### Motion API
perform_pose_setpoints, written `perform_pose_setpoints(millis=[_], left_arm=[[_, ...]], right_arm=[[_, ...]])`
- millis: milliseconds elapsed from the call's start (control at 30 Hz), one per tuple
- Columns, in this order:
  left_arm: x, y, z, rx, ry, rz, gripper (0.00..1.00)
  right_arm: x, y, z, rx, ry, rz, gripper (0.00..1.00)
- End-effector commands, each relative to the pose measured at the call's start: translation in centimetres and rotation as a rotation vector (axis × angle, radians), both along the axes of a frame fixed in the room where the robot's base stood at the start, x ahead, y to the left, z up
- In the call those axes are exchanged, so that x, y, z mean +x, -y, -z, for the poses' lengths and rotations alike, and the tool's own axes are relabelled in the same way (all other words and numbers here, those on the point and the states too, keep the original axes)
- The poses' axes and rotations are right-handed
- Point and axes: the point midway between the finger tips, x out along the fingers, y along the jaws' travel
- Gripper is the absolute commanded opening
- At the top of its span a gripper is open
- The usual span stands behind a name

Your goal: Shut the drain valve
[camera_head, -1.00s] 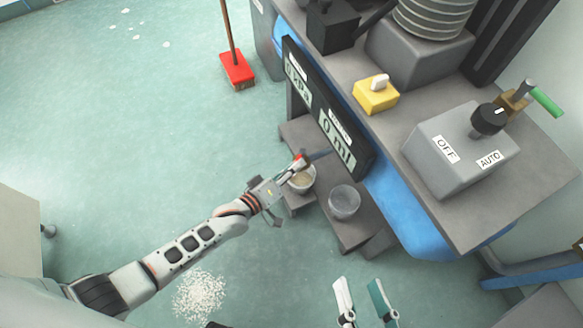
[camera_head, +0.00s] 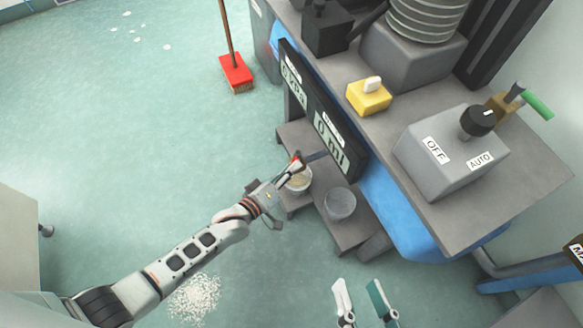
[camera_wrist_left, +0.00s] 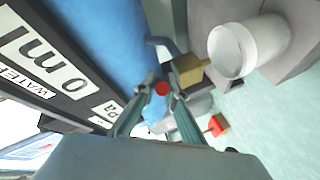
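The drain valve shows a red handle end (camera_wrist_left: 162,88) and a brass-coloured body (camera_wrist_left: 187,70) under the blue tank in the left wrist view. My left gripper (camera_wrist_left: 164,92) is at the valve, with one fingertip on each side of the red end. Its fingers look apart; contact is not clear. My right gripper (camera_head: 360,290) is open and empty at the bottom of the head view.
A display panel (camera_head: 322,125) hangs close above. A green-handled valve (camera_head: 537,104), grey switch box (camera_head: 450,155) and red broom (camera_head: 236,72) are farther off.

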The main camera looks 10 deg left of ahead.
Motion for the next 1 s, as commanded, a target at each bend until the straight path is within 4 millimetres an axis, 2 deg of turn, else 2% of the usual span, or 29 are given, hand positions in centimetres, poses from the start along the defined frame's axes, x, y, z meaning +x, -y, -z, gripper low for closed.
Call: perform_pose_setpoints(millis=[33,67,100,500,1000], left_arm=[[-0.1,0.0,0.1,0.001,-0.002,0.0,0.19],[-0.1,0.0,0.1,0.001,-0.002,0.0,0.27],[-0.1,0.0,0.1,0.001,-0.002,0.0,0.28],[-0.4,-0.2,0.0,0.0,-0.001,-0.001,0.28],[-6.0,-3.1,-1.3,0.002,-0.002,0.0,0.28]], right_arm=[[0.0,0.0,0.0,0.0,0.0,-0.001,0.4],[0.0,0.0,0.0,0.0,-0.001,-0.001,0.4],[0.0,0.0,0.0,0.0,-0.001,-0.001,0.4],[-0.2,-0.1,0.1,-0.002,-0.002,-0.005,0.4],[-0.1,0.0,0.0,-0.001,0.0,-0.002,0.4]])
